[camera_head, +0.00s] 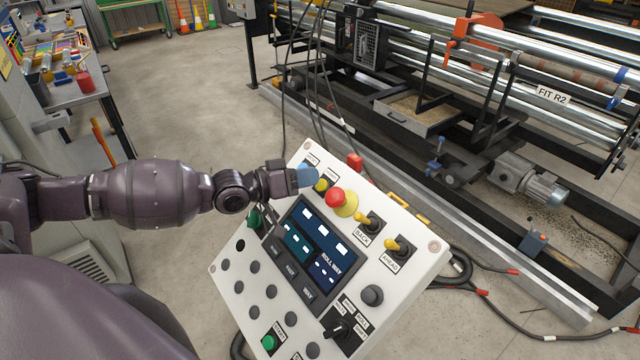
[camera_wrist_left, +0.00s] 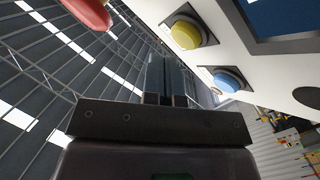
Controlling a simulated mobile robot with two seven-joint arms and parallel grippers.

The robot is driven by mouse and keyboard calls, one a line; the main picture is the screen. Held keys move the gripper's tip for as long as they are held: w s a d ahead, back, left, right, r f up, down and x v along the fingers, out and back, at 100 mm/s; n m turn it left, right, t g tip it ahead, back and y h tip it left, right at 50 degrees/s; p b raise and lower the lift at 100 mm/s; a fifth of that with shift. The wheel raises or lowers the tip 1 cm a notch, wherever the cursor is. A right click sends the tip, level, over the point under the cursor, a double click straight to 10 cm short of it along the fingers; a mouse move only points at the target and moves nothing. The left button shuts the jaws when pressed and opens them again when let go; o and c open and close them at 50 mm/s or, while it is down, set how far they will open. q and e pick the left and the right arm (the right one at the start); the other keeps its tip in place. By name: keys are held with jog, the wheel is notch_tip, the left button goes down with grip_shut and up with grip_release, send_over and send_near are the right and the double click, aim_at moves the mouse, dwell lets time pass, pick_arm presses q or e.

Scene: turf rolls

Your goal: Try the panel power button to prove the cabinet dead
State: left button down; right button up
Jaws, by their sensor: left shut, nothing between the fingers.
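The white control panel (camera_head: 385,270) stands tilted in the head view. Its screen (camera_head: 310,245) is lit with white and blue blocks and reads ROLLWAY. A red mushroom button (camera_head: 336,196) on a yellow collar and a yellow button (camera_head: 321,185) sit near its upper edge. A blue button (camera_wrist_left: 228,80) shows in the left wrist view, below the yellow button (camera_wrist_left: 186,33). My left gripper (camera_head: 296,180) is shut and empty at the panel's upper left corner, beside these buttons. Its fingertips (camera_wrist_left: 166,62) look apart from both buttons. Which button is the power button is not readable.
Two yellow selectors (camera_head: 397,245), a black rotary switch (camera_head: 338,329) and a green button (camera_head: 269,342) share the panel. The roller machine (camera_head: 480,110) stands behind it. A cluttered bench (camera_head: 70,95) is at the left. Cables lie right of the panel.

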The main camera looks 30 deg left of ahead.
pick_arm(q)
jog(key=shift+f, duration=0.1)
pick_arm(e)
jog(key=shift+w, duration=0.2)
pick_arm(q)
jog(key=shift+w+d+f, duration=0.1)
jog(key=shift+w+f, duration=0.15)
pick_arm(e)
jog(key=shift+w+a+r, duration=0.1)
jog(key=shift+w+r, duration=0.05)
jog(key=shift+w, duration=0.2)
jog(key=shift+s, duration=0.2)
